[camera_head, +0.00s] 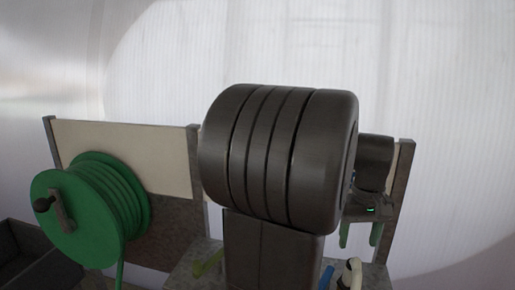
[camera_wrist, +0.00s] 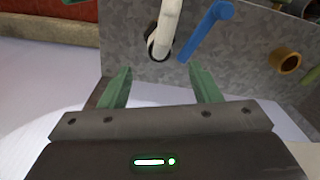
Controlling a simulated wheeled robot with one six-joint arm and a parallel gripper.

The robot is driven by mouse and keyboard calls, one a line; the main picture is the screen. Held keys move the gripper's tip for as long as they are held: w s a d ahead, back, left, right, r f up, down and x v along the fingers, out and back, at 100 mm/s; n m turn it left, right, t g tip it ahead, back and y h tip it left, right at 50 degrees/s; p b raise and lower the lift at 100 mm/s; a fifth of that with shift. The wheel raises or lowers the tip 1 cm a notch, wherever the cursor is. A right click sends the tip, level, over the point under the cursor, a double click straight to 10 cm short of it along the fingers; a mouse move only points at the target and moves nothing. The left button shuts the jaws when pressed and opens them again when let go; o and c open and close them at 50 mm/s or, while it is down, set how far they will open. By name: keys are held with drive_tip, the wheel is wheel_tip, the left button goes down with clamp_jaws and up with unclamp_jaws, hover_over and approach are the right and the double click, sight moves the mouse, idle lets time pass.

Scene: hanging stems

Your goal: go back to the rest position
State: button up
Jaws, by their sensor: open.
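My gripper (camera_wrist: 160,74) shows in the wrist view with its two green fingers spread apart and nothing between them. In the head view my gripper (camera_head: 360,234) is at the right, fingers pointing down, partly behind my large dark arm link. A white tube (camera_wrist: 166,24) and a blue tube (camera_wrist: 208,32) lie ahead of the fingers in the wrist view, apart from them. Both also show low in the head view, the white one (camera_head: 351,274) and the blue one (camera_head: 326,278), below my gripper.
A green hose reel (camera_head: 72,215) stands at the left before a cream and grey panel (camera_head: 130,150). A dark bin (camera_head: 25,250) is at the lower left. A grey speckled surface (camera_wrist: 245,70) with a brass ring (camera_wrist: 285,62) lies near my fingers. The space above the panel looks clear.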

sight(354, 262)
wheel_tip(354, 262, down, 11)
drive_tip(key=shift+r+b, duration=0.1)
drive_tip(key=shift+b, duration=0.3)
wheel_tip(354, 262, up, 7)
drive_tip(key=p, duration=0.5)
drive_tip(key=shift+r+p, duration=0.45)
